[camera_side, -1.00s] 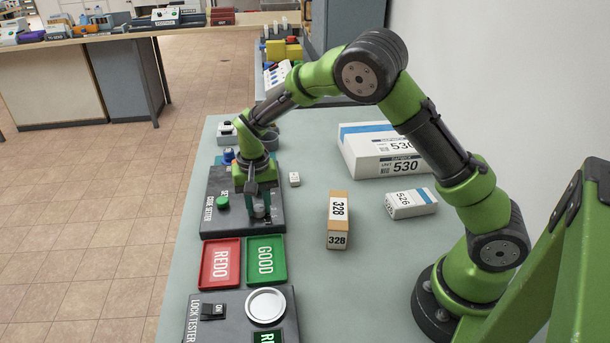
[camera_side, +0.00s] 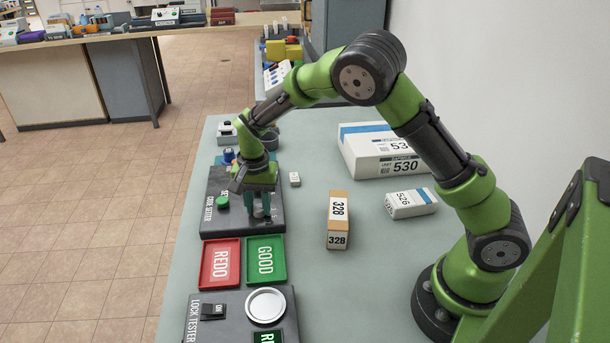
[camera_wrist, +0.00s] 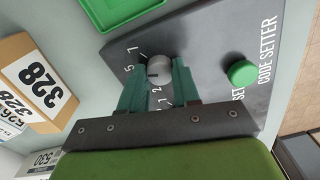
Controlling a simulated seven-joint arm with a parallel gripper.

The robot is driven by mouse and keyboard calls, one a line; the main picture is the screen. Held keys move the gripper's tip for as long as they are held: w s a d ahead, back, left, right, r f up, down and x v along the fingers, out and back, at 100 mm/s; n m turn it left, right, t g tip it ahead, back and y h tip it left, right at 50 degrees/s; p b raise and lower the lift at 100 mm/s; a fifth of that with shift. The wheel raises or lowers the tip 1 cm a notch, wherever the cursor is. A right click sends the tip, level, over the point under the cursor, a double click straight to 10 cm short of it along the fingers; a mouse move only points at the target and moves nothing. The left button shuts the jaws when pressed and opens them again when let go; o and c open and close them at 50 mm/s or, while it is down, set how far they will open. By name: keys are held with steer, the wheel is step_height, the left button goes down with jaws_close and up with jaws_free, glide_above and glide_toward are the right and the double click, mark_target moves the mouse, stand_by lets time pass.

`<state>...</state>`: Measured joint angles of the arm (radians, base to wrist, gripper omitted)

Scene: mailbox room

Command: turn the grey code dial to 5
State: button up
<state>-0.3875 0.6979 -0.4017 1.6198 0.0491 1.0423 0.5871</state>
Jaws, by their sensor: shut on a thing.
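The grey code dial (camera_wrist: 159,70) sits on the dark code setter panel (camera_wrist: 205,45), with numbers printed around it. In the wrist view 7, 5, 1 and 2 can be read; other numbers are hidden by the fingers. A dark pointer line shows on the dial's face, toward its left side in that view. My gripper (camera_wrist: 158,84) is shut on the dial, one finger on each side. In the side view my gripper (camera_side: 262,207) stands over the panel (camera_side: 215,225) and hides most of the dial. The green SET button (camera_wrist: 241,73) is beside the dial.
A red REDO tray (camera_side: 220,264) and a green GOOD tray (camera_side: 266,260) lie in front of the panel. The lock tester (camera_side: 230,303) is nearer. An orange-brown 328 box (camera_side: 338,220) and white boxes (camera_side: 410,203) stand to the right.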

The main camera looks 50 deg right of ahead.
mark_target(259, 208)
steer(key=o, duration=1.1)
steer(key=shift+c, duration=0.2)
step_height(259, 208, up, 17)
